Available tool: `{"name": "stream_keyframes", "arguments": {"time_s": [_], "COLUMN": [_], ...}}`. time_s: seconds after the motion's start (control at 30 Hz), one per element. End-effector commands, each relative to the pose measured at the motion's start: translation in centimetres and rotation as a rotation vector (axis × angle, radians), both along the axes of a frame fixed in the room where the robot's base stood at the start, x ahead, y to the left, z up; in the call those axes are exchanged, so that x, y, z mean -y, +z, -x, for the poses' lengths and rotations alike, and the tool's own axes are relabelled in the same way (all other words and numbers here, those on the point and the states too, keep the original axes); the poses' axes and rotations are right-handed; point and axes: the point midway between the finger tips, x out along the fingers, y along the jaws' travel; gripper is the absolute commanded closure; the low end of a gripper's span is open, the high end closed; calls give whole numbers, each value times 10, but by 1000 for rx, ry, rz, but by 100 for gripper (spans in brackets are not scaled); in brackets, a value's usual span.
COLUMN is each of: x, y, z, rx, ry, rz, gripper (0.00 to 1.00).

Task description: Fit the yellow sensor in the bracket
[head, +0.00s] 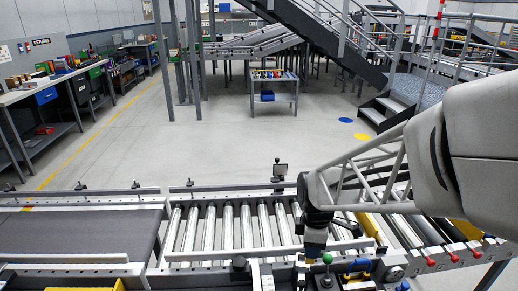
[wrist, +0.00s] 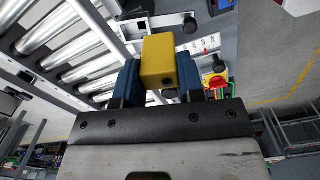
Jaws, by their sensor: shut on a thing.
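The yellow sensor (wrist: 160,58) is a block held between the two blue fingers of my gripper (wrist: 159,76) in the wrist view. My gripper is shut on it, and its far end sticks out past the fingertips. In the head view my gripper (head: 314,250) points down over the front rail of the roller conveyor, and the sensor is hard to make out there. A metal fixture with black knobs (wrist: 190,23) lies beyond the sensor in the wrist view. I cannot tell for sure which part is the bracket, as the sensor and fingers cover part of this area.
The roller conveyor (head: 235,228) runs left of my gripper, with a dark belt (head: 80,235) further left. A green ball knob (head: 327,258) stands close by my gripper. A red knob on yellow (wrist: 216,82) sits right of my fingers. Open floor lies behind the conveyor.

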Motion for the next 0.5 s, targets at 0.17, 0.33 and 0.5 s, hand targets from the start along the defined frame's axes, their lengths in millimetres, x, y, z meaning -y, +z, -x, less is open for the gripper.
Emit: {"name": "stream_keyframes", "arguments": {"time_s": [0.17,0.33,0.5], "x": [-1,-2,-2], "y": [11,15,17], "z": [-28,-41,-44], "rx": [0,1,0], "ry": [-21,-32,-35], "rz": [0,0,0], "gripper": [88,88,88]}}
